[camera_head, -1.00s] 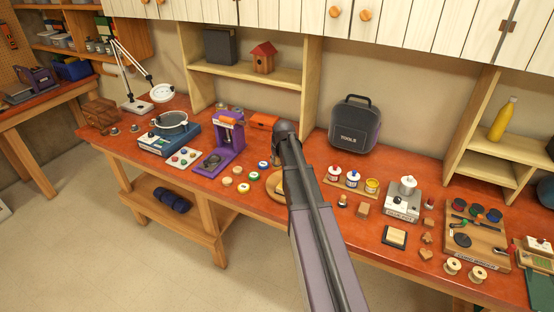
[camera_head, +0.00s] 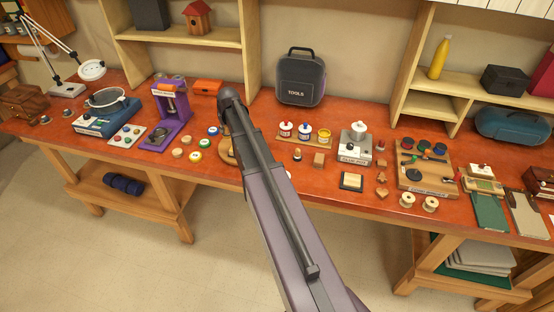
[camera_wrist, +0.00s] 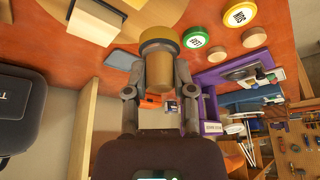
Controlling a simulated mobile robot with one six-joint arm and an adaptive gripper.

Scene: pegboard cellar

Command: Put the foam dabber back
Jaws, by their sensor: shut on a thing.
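In the wrist view, my gripper (camera_wrist: 158,72) is shut on a short tan cylinder with a dark yellow end, which looks like the foam dabber (camera_wrist: 158,60). One finger is on each side of it. The orange-red bench top is behind it. In the head view my arm crosses the middle of the bench, and my gripper and the held piece are hidden behind it. A wooden board with round dark pieces and tools (camera_head: 425,175) lies on the bench to the right.
A tool bag (camera_head: 301,77) stands against the wall. A purple press (camera_head: 170,110) and round stamps (camera_head: 195,155) are left of my arm. A white-knobbed machine (camera_head: 355,147), a framed pad (camera_head: 351,181) and wooden spools (camera_head: 430,204) are on the right. Open bench shows near the front edge.

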